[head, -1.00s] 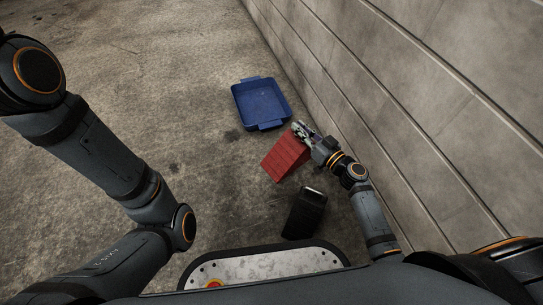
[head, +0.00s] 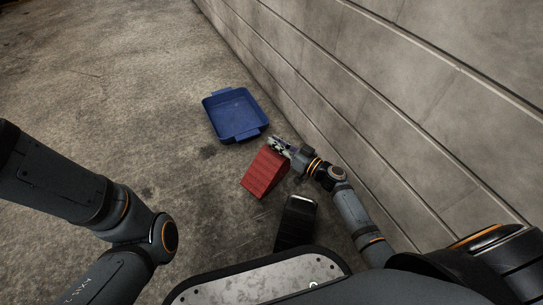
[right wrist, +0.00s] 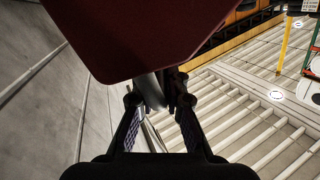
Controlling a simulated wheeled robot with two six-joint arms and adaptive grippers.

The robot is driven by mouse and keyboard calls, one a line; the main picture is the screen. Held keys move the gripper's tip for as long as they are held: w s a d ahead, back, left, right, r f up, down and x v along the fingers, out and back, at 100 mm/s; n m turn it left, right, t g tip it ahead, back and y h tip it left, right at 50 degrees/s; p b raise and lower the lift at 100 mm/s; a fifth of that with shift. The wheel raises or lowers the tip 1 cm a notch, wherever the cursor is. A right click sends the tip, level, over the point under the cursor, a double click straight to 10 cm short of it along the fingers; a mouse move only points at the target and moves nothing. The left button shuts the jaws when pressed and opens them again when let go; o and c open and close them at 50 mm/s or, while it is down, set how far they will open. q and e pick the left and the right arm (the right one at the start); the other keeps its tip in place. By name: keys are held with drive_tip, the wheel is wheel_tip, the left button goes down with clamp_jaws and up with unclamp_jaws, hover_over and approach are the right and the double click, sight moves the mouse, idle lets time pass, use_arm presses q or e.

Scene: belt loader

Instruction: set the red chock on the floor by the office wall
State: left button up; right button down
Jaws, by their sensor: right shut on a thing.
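The red chock (head: 268,173), a ribbed wedge, shows right of the middle in the head view, close to the block wall (head: 400,110). My right gripper (head: 281,147) is shut on its upper end. In the right wrist view the chock (right wrist: 140,38) fills the top as a dark red face, with the gripper fingers (right wrist: 158,108) below it. I cannot tell whether the chock touches the floor (head: 130,100). My left arm shows at the left of the head view, but its gripper is out of the picture.
A blue tray (head: 214,108) lies on the floor just beyond the chock. A black block-like object (head: 297,222) stands nearer to me, below the chock in the picture. Floor to the left is clear. A roller conveyor (right wrist: 235,110) shows in the right wrist view.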

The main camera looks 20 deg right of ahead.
drive_tip(key=shift+f+b, duration=1.35)
drive_tip(key=shift+f, duration=0.9)
drive_tip(key=shift+r, duration=0.2)
drive_tip(key=c, duration=1.4)
unclamp_jaws()
drive_tip(key=shift+f, duration=0.15)
drive_tip(key=p+v, duration=0.4)
drive_tip(key=v, duration=0.8)
